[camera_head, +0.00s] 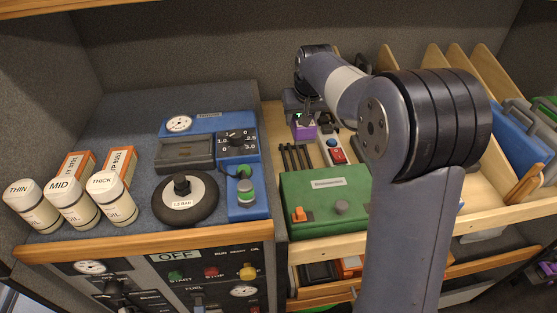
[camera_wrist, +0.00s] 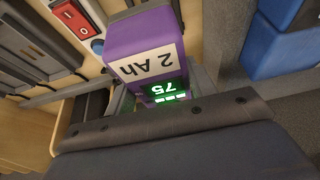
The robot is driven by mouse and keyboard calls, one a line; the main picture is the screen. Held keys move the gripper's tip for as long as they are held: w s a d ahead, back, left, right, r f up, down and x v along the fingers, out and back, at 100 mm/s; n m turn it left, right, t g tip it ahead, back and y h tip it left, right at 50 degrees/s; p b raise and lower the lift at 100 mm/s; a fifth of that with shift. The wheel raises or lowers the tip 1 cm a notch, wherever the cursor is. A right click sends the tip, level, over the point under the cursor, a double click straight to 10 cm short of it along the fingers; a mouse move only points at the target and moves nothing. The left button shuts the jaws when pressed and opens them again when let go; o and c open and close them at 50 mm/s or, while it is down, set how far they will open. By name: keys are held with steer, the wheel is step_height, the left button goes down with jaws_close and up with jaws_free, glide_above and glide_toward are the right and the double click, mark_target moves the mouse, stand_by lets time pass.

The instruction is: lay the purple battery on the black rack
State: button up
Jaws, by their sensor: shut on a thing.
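The purple battery (camera_head: 303,131) is at the back of the wooden bench, under my gripper (camera_head: 304,113). In the wrist view the battery (camera_wrist: 125,40) shows a "2 Ah" label and a lit green display reading 75. My gripper is shut on the battery; its fingertips are mostly hidden. Dark parallel bars (camera_head: 296,158), which look like the black rack, lie just in front of the battery in the head view. I cannot tell whether the battery touches them or what is under it.
A power strip with a red switch (camera_head: 337,156) stands right of the bars. A green box (camera_head: 325,202) is in front of them. A blue gauge unit (camera_head: 247,201) is to the left. Wooden dividers (camera_head: 437,62) stand at the right. My arm hides part of the bench.

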steer(key=shift+a+f, duration=0.1)
steer(key=shift+a, duration=0.25)
step_height(320, 180, down, 10)
steer(key=shift+r+p, duration=0.15)
steer(key=shift+p, duration=0.5)
steer(key=o, duration=1.4)
steer(key=shift+s+f, duration=0.1)
steer(key=shift+f, duration=0.1)
steer(key=shift+r, duration=0.25)
steer(key=b+v, duration=0.1)
steer(key=v, duration=1)
steer(key=shift+s+d+r, duration=0.1)
steer(key=shift+s+r, duration=0.1)
steer(key=shift+r, duration=0.15)
